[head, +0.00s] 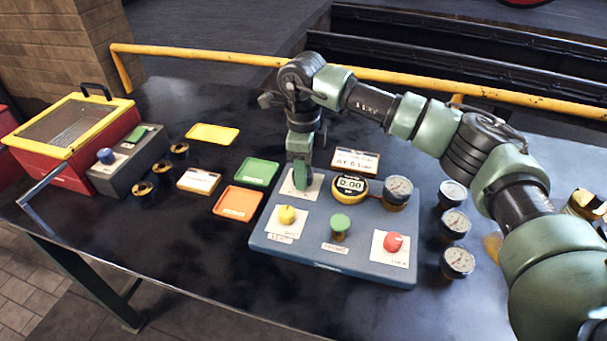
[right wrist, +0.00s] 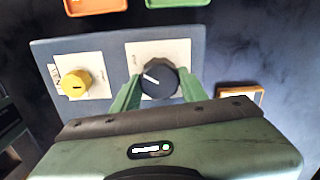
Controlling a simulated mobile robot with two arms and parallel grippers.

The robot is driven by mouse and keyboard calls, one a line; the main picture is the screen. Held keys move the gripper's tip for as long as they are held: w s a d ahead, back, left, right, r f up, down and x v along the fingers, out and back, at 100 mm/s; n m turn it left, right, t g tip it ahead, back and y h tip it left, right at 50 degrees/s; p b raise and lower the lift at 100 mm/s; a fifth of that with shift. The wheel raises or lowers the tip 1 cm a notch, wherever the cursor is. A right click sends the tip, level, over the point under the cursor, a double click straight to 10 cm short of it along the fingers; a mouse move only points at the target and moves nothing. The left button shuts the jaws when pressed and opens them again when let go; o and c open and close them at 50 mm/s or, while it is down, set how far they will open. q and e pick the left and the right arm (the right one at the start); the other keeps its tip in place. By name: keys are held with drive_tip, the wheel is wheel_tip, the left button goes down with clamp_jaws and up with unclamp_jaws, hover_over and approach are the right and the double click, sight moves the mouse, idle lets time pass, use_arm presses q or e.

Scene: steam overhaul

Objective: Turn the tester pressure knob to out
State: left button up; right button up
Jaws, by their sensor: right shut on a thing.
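The blue tester panel (head: 345,262) lies on the dark table. It carries a yellow knob (head: 287,215), a green button (head: 340,223), a red knob (head: 392,242), a display reading 0.00 (head: 350,184) and a dial gauge (head: 397,191). My right gripper (head: 301,186) points down at the panel's back left corner. In the right wrist view its green fingers are shut on a black knob (right wrist: 158,79) with a white pointer line, on a white plate. The pointer slants toward the upper left there. The head view hides this knob behind the gripper. My left gripper is out of view.
Green (head: 258,172), orange (head: 238,202) and yellow (head: 212,134) trays lie left of the panel. Loose gauges (head: 456,223) stand to its right. A sign (head: 356,161) stands behind it. A red and yellow box (head: 75,140) and a grey unit (head: 128,162) are at far left.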

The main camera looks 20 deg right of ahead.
drive_tip(key=shift+w+r+n, duration=0.1)
drive_tip(key=shift+r+n, duration=0.05)
drive_tip(key=shift+n, duration=0.25)
drive_tip(key=o, duration=1.4)
wheel_tip(320, 180, up, 8)
drive_tip(key=shift+f+b, duration=0.15)
drive_tip(key=shift+b, duration=0.5)
